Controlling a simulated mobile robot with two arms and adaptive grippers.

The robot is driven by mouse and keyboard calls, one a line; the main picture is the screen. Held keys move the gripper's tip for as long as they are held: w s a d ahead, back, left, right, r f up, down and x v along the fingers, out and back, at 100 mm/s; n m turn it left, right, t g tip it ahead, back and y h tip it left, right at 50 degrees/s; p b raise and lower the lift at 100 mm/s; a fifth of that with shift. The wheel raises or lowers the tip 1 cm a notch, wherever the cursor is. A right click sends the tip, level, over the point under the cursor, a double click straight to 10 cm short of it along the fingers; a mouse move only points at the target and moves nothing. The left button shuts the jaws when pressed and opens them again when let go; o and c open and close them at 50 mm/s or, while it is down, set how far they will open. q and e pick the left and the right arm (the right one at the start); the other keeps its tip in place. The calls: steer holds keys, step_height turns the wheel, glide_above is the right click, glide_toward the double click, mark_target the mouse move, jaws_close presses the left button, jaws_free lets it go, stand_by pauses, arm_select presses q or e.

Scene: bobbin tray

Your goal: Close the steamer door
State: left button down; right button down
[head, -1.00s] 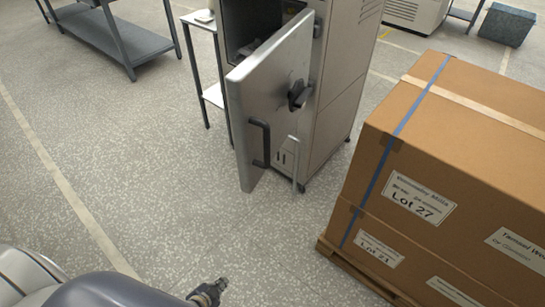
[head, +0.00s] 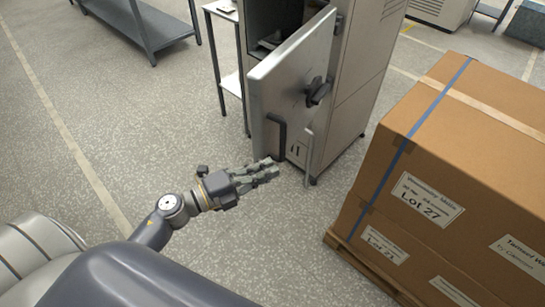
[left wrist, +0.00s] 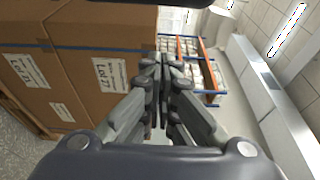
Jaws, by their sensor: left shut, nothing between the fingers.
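The steamer door (head: 290,80) is a light grey panel that stands partly open, with a dark bar handle (head: 275,137) and a black round latch knob (head: 318,91). The steamer cabinet (head: 350,90) stands behind it, its dark inside showing at the left of the door. My left gripper (head: 272,168) is shut and empty, in front of the door's lower part, just below the handle in the picture. I cannot tell whether it touches the door. In the left wrist view the shut fingers (left wrist: 163,75) point away from the camera. My right gripper is not in view.
Large strapped cardboard boxes (head: 480,130) on a wooden pallet (head: 362,268) stand at the right, close to the steamer. A small white side table (head: 231,83) stands left of the cabinet, and a grey bench (head: 140,30) is farther back. The floor at left is clear.

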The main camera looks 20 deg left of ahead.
mark_target(284, 148)
arm_select(q)
steer(key=w, duration=0.2)
steer(key=w+d+p, duration=0.1)
steer(key=w, duration=0.2)
steer(key=w+p, duration=0.1)
steer(key=w, duration=0.2)
steer(key=shift+w+d, duration=0.2)
